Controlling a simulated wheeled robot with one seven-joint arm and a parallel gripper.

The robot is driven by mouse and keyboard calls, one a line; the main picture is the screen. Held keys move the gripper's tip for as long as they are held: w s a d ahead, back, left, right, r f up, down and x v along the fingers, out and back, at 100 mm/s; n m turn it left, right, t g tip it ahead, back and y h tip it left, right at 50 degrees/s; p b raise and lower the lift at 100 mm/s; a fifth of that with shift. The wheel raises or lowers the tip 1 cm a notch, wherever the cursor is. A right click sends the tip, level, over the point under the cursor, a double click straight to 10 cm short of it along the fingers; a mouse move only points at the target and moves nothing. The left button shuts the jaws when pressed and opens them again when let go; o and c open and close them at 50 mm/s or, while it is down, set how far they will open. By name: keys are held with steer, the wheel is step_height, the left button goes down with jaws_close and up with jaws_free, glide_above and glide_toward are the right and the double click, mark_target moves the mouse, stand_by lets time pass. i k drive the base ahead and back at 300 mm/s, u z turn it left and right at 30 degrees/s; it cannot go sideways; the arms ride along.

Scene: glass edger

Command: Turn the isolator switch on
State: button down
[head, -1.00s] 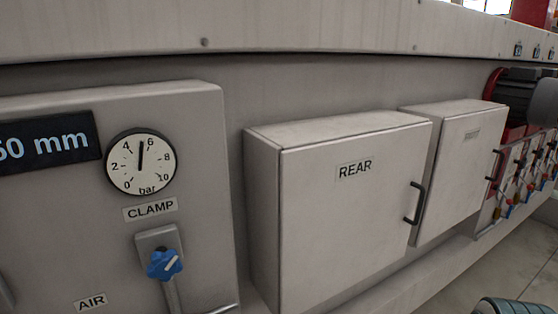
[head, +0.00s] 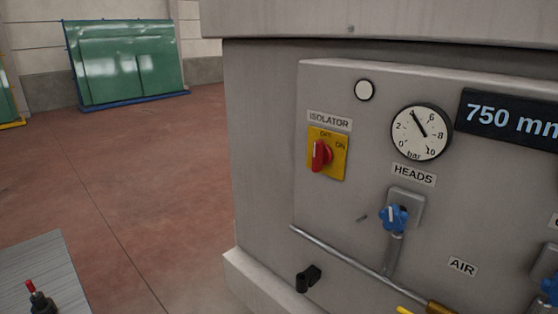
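The isolator switch is a red rotary knob (head: 321,155) on a yellow plate (head: 337,167), under the ISOLATOR label (head: 329,121). The plate is marked OFF at the top and ON at the upper right. The knob's grip stands roughly upright, towards OFF. A round white lamp or button (head: 365,90) is above and to the right of the label. My gripper is not in view.
On the same panel are the HEADS gauge (head: 421,132), a blue knob (head: 394,218), a dark display (head: 512,121) and a metal pipe (head: 350,258). A black fitting (head: 308,278) juts out below. Open red floor (head: 150,190) lies left; a grey ridged surface (head: 40,270) is lower left.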

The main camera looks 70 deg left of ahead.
mark_target(322, 155)
steer(key=u, duration=2.5)
steer(key=k, duration=0.4)
steer(key=u, duration=0.95)
steer(key=i, duration=0.65)
steer(key=z, duration=0.7)
steer(key=i, duration=0.55)
steer(key=z, duration=0.65)
